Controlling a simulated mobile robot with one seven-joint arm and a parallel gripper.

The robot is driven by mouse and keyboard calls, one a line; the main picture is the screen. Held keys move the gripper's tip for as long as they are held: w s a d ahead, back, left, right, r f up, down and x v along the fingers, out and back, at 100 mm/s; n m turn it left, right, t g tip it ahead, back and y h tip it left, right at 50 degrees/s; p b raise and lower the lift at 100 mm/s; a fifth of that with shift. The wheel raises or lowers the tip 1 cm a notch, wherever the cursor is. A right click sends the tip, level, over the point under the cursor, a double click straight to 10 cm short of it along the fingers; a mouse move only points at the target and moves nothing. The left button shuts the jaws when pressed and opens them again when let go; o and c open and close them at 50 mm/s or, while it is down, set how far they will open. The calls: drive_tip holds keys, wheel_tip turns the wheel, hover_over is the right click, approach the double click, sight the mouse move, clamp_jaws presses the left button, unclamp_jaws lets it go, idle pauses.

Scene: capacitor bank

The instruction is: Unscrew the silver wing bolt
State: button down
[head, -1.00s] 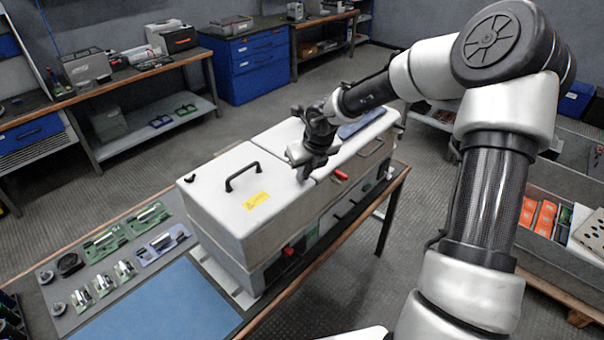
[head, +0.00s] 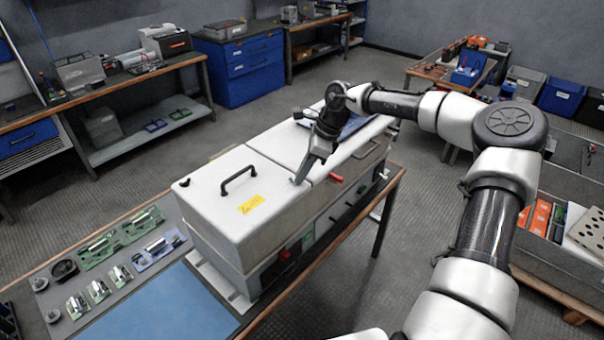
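My gripper (head: 299,179) points down at the top of the white-grey cabinet (head: 215,195), close to the seam between its two lid sections. Its fingertips look very near the lid surface, and I cannot tell whether they touch it. Whether the fingers are open or shut is too small to tell. I cannot make out a silver wing bolt; the gripper may cover that spot. A small dark knob (head: 184,183) sits at the left corner of the lid.
The lid carries a black handle (head: 239,178) and a yellow label (head: 250,204). A red part (head: 336,178) sticks out at the cabinet's front edge. Circuit boards (head: 122,238) lie on a grey panel at the left, beside a blue mat (head: 160,308).

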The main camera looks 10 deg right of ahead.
drive_tip(key=n+g, duration=0.1)
drive_tip(key=n, duration=0.1)
drive_tip(key=f+n, duration=0.1)
drive_tip(key=n, duration=0.1)
drive_tip(key=shift+w+n+g, duration=0.2)
drive_tip(key=shift+n+g, duration=0.1)
drive_tip(key=shift+g, duration=0.1)
drive_tip(key=shift+w+a+n+g, duration=0.15)
drive_tip(key=shift+n+g, duration=0.25)
drive_tip(key=shift+n, duration=0.55)
drive_tip(key=shift+w+d+n+g, duration=0.1)
drive_tip(key=shift+n+g, duration=0.3)
drive_tip(key=shift+n, duration=0.55)
drive_tip(key=shift+a, duration=0.1)
drive_tip(key=c, duration=1.9)
unclamp_jaws()
drive_tip(key=shift+w+r, duration=0.1)
drive_tip(key=shift+r, duration=0.1)
